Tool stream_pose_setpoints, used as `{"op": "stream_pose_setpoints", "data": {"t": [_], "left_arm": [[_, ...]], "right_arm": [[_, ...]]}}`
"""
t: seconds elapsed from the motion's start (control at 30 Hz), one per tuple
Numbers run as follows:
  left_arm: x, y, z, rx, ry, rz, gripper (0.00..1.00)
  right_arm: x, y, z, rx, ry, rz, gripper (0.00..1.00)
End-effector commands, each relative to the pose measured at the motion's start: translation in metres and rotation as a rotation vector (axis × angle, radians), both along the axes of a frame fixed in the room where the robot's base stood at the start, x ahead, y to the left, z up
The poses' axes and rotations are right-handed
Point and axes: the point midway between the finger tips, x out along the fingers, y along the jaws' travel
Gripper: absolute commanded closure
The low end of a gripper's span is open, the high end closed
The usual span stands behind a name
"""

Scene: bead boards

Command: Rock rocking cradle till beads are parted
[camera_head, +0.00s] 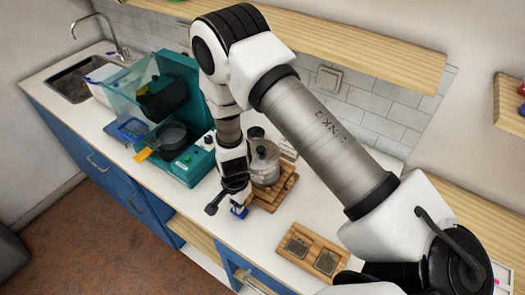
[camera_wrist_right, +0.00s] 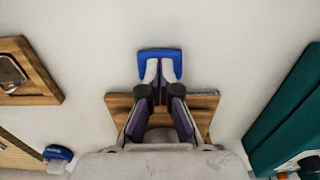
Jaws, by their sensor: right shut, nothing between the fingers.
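My right gripper (camera_head: 235,204) points down over the white counter, in front of the metal pot. In the right wrist view its fingertips (camera_wrist_right: 160,70) are together with nothing between them. A small blue piece (camera_wrist_right: 160,53) shows right at the fingertips; it also shows under the gripper in the head view (camera_head: 243,212). I cannot tell whether the fingers touch it or whether it is part of the cradle. A wooden board (camera_wrist_right: 120,110) lies partly behind the fingers. I cannot make out any beads. My left gripper is not in view.
A lidded metal pot (camera_head: 265,160) stands by slatted wooden boards (camera_head: 284,190). A wooden board with two square insets (camera_head: 298,246) lies to the right. A teal appliance (camera_head: 192,166) with a black pan (camera_head: 172,134) stands left. The sink (camera_head: 75,75) is far left.

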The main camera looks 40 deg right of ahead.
Motion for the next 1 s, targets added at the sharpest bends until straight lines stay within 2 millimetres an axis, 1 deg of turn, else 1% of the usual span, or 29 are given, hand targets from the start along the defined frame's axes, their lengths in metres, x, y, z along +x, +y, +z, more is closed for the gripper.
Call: {"op": "stream_pose_setpoints", "data": {"t": [0.13, 0.37, 0.53, 0.63, 0.9, 1.0], "left_arm": [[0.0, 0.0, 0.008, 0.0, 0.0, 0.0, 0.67], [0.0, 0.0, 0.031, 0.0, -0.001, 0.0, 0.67], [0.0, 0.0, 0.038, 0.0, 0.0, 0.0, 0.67], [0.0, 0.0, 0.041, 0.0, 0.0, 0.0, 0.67], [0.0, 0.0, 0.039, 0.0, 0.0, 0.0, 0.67], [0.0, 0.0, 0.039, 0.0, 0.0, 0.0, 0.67]], "right_arm": [[0.0, 0.0, 0.008, 0.0, 0.0, 0.0, 1.0], [0.0, 0.0, 0.032, 0.0, 0.0, 0.0, 1.0], [0.0, 0.0, 0.046, -0.001, -0.001, 0.001, 1.0], [0.0, 0.0, 0.052, 0.0, 0.0, 0.001, 1.0], [0.0, 0.0, 0.051, 0.0, 0.0, 0.0, 1.0], [0.001, 0.0, 0.057, 0.001, -0.002, 0.0, 1.0]]}}
